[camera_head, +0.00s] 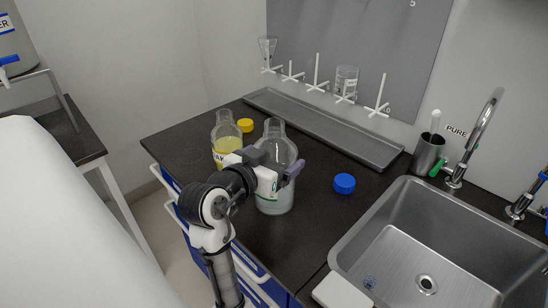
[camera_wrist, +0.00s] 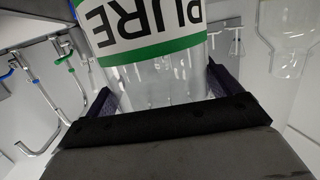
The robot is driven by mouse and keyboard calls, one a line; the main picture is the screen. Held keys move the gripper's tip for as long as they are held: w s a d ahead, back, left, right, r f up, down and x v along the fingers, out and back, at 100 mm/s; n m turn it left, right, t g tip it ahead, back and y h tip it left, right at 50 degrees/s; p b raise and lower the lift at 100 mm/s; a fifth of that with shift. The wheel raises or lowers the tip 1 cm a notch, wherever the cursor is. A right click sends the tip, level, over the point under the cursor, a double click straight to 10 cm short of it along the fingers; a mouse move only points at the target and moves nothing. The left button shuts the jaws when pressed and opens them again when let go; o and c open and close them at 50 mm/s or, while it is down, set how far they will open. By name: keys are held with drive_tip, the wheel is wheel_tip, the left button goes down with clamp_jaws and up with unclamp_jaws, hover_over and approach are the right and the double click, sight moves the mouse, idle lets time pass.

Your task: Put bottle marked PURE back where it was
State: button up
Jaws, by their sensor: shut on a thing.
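A clear bottle (camera_head: 276,200) stands upright on or just above the black counter in the head view; I cannot tell if its base touches. My gripper (camera_head: 277,178) is shut around its body from the front, hiding part of it. In the wrist view the bottle (camera_wrist: 160,80) fills the space between the two fingers of my gripper (camera_wrist: 165,92). Its white and green label reads PURE, upside down in that view.
A bottle with yellow liquid (camera_head: 226,140) stands close at left, by a yellow cap (camera_head: 245,125). A blue cap (camera_head: 344,183) lies at right, before the sink (camera_head: 440,250). A grey tray (camera_head: 325,130) runs along the wall. The counter (camera_head: 310,225) is clear toward the sink.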

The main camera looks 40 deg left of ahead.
drive_tip(key=o, duration=1.6)
drive_tip(key=shift+f, duration=0.1)
drive_tip(key=shift+o, duration=0.2)
drive_tip(key=b+v, duration=0.2)
drive_tip(key=v, duration=1)
